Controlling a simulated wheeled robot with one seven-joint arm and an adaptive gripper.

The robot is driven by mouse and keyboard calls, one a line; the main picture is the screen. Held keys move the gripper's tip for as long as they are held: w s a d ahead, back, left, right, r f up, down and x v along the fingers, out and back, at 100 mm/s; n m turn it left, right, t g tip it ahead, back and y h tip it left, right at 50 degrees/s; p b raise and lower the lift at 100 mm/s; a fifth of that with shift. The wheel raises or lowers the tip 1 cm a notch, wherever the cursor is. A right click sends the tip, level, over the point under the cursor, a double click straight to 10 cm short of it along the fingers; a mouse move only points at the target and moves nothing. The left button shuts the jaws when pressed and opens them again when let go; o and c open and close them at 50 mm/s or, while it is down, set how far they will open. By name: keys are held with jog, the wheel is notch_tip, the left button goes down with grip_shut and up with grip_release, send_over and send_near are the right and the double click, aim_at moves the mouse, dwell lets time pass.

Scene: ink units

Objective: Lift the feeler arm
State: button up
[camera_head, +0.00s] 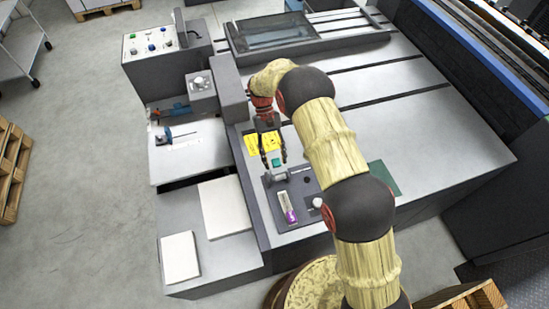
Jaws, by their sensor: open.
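My gripper (271,158) points down over the machine's front panel, its two dark fingers apart with nothing seen between them. A small grey lever-like part (276,178) sits on the panel just below the fingertips. It may be the feeler arm, but it is too small to be sure. Whether the fingers touch it or hover above it, I cannot tell. A thin rod with a blue fitting (176,135) lies on the light plate to the left, well away from my gripper. My arm hides part of the panel's right side.
A yellow label (252,143) and a green button (276,162) are close to my gripper. A slot with a purple and pale item (289,209) and a white knob (317,202) are nearer. White pads (226,207) lie left. A control box (160,50) stands behind.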

jog(key=v, duration=1.2)
notch_tip(320, 180, down, 5)
jog(key=s+d+r+m+t+y+b, duration=0.1)
jog(key=s+d+r+t+y+b, duration=0.15)
jog(key=s+d+r+t, duration=0.65)
jog(key=s+d+r+t+b, duration=0.1)
jog(key=s+d+r+b, duration=0.1)
jog(key=s+r, duration=0.3)
jog(key=s+d+r+m+t+b, duration=0.1)
jog(key=s+d+r, duration=0.4)
jog(key=s, duration=0.5)
jog(key=s+d+r+m+t+b, duration=0.1)
jog(key=s+d+r+t+b, duration=0.1)
jog(key=s+r, duration=0.3)
jog(key=shift+s+d+r+b, duration=0.25)
jog(key=shift+s+d, duration=0.55)
jog(key=shift+s, duration=0.85)
